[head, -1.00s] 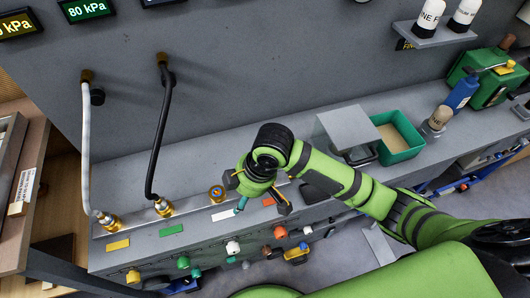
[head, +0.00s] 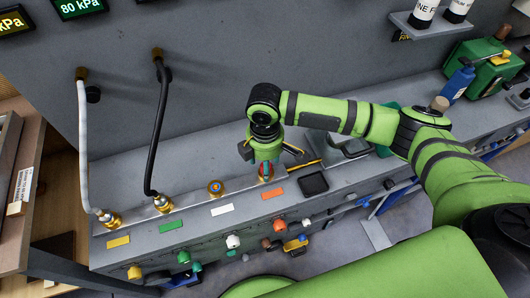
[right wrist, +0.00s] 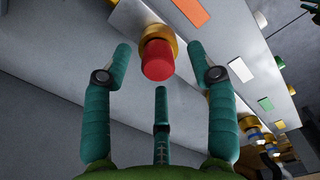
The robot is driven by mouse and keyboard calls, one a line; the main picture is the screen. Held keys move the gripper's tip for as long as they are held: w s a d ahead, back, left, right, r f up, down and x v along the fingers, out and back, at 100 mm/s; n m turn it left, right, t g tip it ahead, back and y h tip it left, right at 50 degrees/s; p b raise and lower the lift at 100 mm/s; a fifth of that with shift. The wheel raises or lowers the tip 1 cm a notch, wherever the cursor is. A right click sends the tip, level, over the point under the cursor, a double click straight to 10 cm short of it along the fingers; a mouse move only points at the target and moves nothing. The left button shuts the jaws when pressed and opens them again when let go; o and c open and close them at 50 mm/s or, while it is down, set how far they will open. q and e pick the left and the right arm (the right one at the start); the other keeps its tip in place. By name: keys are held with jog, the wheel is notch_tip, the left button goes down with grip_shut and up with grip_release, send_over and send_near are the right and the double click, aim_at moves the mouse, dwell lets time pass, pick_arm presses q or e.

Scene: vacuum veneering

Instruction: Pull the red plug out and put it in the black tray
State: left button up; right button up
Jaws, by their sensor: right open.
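The red plug (right wrist: 158,62) sits in a brass fitting (right wrist: 160,38) in the right wrist view. My right gripper (head: 265,168) is open over it, pointing down, with teal fingers spread to either side of the plug and a third finger below it in the right wrist view. I see gaps between the fingers and the plug. In the head view the gripper mostly hides the plug. The black tray (head: 314,183) lies empty on the bench ledge, just right of the gripper. My left gripper is out of view.
A white hose (head: 84,150) and a black hose (head: 160,120) run down to brass fittings at the left. Colored labels and several valve knobs line the front edge. A green machine (head: 490,70) stands at the far right.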

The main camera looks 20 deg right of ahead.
jog(key=shift+f, duration=0.65)
grip_shut()
jog(key=c, duration=0.7)
grip_release()
grip_shut()
jog(key=shift+r, duration=0.15)
jog(key=shift+a+r+p, duration=0.1)
jog(key=shift+r+p, duration=1.05)
jog(key=shift+p, duration=0.55)
jog(key=shift+r+p, duration=0.65)
jog(key=shift+p, duration=0.25)
